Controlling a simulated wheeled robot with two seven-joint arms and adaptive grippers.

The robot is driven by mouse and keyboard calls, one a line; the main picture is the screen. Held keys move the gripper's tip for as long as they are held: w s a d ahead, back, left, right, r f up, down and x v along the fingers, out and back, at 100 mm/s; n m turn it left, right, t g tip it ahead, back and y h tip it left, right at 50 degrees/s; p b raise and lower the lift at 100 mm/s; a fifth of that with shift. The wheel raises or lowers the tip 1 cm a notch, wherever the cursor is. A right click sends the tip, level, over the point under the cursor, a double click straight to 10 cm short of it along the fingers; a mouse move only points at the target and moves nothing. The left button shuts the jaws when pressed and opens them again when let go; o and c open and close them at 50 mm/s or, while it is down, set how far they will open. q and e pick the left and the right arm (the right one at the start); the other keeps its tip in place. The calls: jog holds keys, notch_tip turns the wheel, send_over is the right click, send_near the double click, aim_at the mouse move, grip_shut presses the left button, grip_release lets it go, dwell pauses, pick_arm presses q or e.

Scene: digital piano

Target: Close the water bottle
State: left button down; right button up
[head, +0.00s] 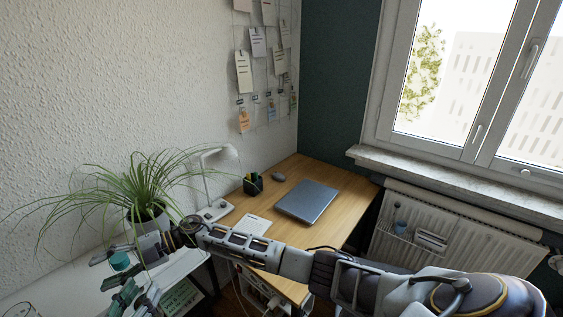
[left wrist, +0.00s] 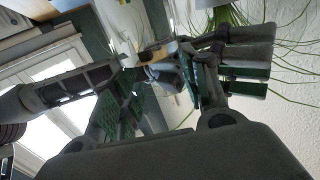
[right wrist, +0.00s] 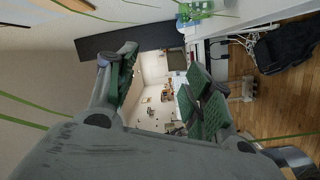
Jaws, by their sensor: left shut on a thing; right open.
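Whether the lid sits on the bottle I cannot tell.
A spiky potted plant (head: 145,190) stands close behind the grippers, its leaves hanging around them. A white surface (head: 60,285) lies at the lower left.

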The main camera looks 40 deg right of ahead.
jog(key=w+d+f+m+t+h, duration=0.2)
jog(key=d+f+m+t, duration=0.35)
jog(key=f, duration=0.65)
jog(key=w+d+f+m+t+h, duration=0.15)
jog(key=d+f+m+t, duration=0.45)
jog(key=f, duration=0.6)
jog(key=s+d+f+m+h, duration=0.45)
jog(key=d+f, duration=0.25)
jog(key=f, duration=0.4)
jog(key=s+d+f+m+h, duration=0.4)
jog(key=s+d+f, duration=0.15)
jog(key=f, duration=0.45)
jog(key=s+d+f+m+g+h, duration=0.2)
jog(key=s+d+f, duration=0.3)
jog(key=s+f, duration=0.35)
jog(key=s+d+f+m+g+h, duration=0.25)
jog(key=s+d+f, duration=0.25)
jog(key=s+f, duration=0.4)
jog(key=s+d+f+m+g, duration=0.1)
jog(key=s+f+g, duration=0.1)
jog(key=s, duration=0.8)
jog(key=s+d+f+m+g, duration=0.1)
jog(key=s+f+g, duration=0.1)
jog(key=s, duration=0.7)
jog(key=s+d+f+m+g+h, duration=0.1)
jog(key=s+f+m+g, duration=0.1)
jog(key=s, duration=0.8)
jog(key=shift+s+d+f, duration=0.3)
jog(key=shift+d+f, duration=0.05)
jog(key=shift+f, duration=0.4)
